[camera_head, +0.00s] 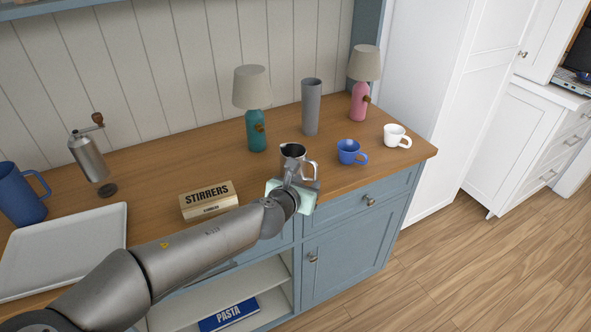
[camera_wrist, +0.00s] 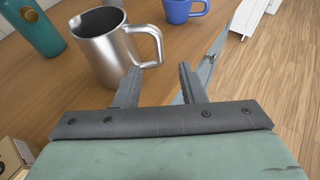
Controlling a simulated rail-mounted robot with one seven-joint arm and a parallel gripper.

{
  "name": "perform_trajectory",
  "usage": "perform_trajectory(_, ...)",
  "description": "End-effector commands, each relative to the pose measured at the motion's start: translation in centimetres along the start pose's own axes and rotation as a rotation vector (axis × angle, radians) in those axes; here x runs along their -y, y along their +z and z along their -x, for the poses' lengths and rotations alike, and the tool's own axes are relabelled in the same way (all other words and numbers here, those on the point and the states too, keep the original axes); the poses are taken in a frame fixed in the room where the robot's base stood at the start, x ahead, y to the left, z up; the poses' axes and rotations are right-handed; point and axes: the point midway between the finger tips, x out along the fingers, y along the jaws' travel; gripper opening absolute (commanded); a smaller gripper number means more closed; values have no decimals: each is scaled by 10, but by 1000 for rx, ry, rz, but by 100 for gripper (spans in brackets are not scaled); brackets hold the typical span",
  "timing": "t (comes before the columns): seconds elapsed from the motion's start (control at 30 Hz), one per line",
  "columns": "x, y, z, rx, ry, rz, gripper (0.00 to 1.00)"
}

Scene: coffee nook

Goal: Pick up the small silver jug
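The small silver jug (camera_head: 292,159) stands upright on the wooden counter near its front edge, with its handle on the right side. In the wrist view the jug (camera_wrist: 105,52) is just beyond my gripper (camera_wrist: 158,73), and its handle lies close to the tip of the left finger. I cannot tell whether that finger touches the handle. The two fingers are apart with nothing between them. In the head view my wrist hides most of my gripper (camera_head: 296,181) and the jug's lower part.
A blue cup (camera_head: 348,151) and a white cup (camera_head: 394,136) stand right of the jug. A teal lamp (camera_head: 256,130), a grey cylinder (camera_head: 311,107) and a pink lamp (camera_head: 359,100) stand behind. A stirrers box (camera_head: 209,200) is on the left. The counter's front edge (camera_head: 410,166) is close.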

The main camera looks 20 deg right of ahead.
Motion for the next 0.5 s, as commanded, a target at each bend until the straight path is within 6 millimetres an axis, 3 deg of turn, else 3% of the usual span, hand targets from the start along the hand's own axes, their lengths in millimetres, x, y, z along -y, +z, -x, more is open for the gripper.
perform_trajectory(0.1, 1, 0, -18, 0, -3, 1, 37)
perform_trajectory(0.37, 1, 1, -37, 0, -2, 0, 37)
perform_trajectory(0.5, 2, 3, -59, -1, -4, -1, 37)
